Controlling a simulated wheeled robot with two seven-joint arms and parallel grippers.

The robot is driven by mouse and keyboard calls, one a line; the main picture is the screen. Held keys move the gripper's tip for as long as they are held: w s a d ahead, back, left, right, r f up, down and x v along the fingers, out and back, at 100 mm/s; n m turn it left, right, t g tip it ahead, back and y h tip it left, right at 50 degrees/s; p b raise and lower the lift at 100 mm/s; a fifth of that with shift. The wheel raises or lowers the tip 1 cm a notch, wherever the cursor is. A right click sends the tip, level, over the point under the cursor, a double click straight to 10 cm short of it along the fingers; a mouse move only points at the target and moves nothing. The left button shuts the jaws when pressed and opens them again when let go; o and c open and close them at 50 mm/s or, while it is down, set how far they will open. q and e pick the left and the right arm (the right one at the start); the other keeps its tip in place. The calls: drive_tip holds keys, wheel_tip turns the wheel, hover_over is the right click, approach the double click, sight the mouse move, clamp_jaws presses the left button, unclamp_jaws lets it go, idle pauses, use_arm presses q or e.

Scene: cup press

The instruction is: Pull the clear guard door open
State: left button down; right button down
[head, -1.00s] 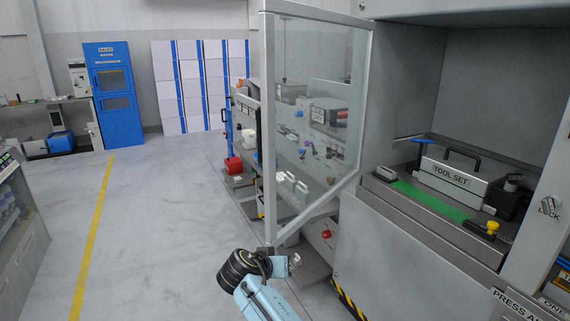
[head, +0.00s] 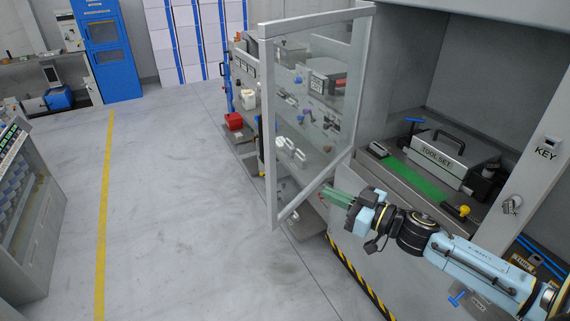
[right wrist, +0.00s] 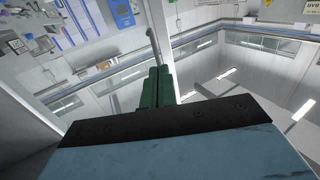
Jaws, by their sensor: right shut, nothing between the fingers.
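The clear guard door (head: 312,110), a clear panel in a grey frame, stands swung out from the press on its left side in the head view. My right gripper (head: 328,194) is shut and empty. Its green fingers are near the door's slanted lower edge, on the press side. I cannot tell whether they touch the frame. In the right wrist view the shut green fingers (right wrist: 158,88) point up beside a thin grey bar (right wrist: 155,45). My left gripper is not in view.
The press bay holds a tool set case (head: 458,158) and a green strip (head: 409,175). A cart with a red box (head: 234,121) shows behind the door. A glass cabinet (head: 35,215) stands at left. The floor between is free.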

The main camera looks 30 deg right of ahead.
sight(275, 169)
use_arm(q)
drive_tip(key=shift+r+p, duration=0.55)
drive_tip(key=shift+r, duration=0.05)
use_arm(e)
drive_tip(key=x, duration=1.4)
drive_tip(key=shift+d, duration=0.1)
